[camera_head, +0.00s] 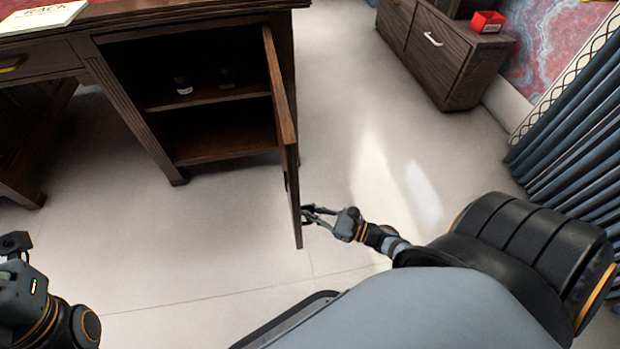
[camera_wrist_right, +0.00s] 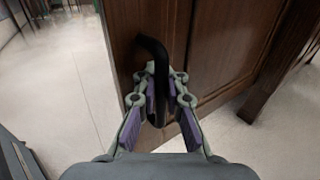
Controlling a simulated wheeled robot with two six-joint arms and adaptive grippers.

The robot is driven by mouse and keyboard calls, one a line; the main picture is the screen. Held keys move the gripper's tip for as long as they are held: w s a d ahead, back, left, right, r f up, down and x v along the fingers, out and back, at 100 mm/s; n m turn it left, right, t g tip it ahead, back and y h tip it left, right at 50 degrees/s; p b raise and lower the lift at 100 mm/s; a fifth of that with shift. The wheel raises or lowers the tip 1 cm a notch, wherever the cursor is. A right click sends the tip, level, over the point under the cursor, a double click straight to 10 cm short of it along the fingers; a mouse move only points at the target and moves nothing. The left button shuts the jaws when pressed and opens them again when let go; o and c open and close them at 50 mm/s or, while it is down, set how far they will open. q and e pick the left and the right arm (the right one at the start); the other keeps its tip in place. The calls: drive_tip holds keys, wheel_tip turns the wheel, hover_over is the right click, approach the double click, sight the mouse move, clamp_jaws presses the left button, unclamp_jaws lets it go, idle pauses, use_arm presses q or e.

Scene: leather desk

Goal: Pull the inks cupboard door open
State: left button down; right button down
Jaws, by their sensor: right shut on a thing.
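The cupboard door (camera_head: 282,115) stands swung wide open, seen nearly edge-on in the head view. Behind it the cupboard (camera_head: 225,140) is open, with one shelf and small bottles (camera_head: 183,86) on it. My right gripper (camera_head: 312,214) is at the door's outer face near its free edge. In the right wrist view, my right gripper (camera_wrist_right: 161,85) is shut on the dark curved door handle (camera_wrist_right: 152,46), against the brown door panel (camera_wrist_right: 215,40). Part of my left arm shows at the lower left of the head view; its fingers are not clear.
The desk (camera_head: 130,22) carries a book (camera_head: 40,15) and has a drawer at the left. A low dark cabinet (camera_head: 450,60) with a red box (camera_head: 487,21) stands at the upper right. A blue curtain (camera_head: 580,140) hangs at the right. The pale floor between is clear.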

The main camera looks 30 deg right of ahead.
drive_tip(key=shift+s+a+f, duration=0.1)
drive_tip(key=shift+s+f, duration=0.15)
drive_tip(key=shift+s, duration=0.1)
drive_tip(key=c, duration=1.7)
unclamp_jaws()
drive_tip(key=shift+r, duration=0.15)
drive_tip(key=v, duration=0.7)
drive_tip(key=shift+d, duration=0.25)
drive_tip(key=shift+s+d, duration=0.1)
drive_tip(key=shift+s, duration=0.1)
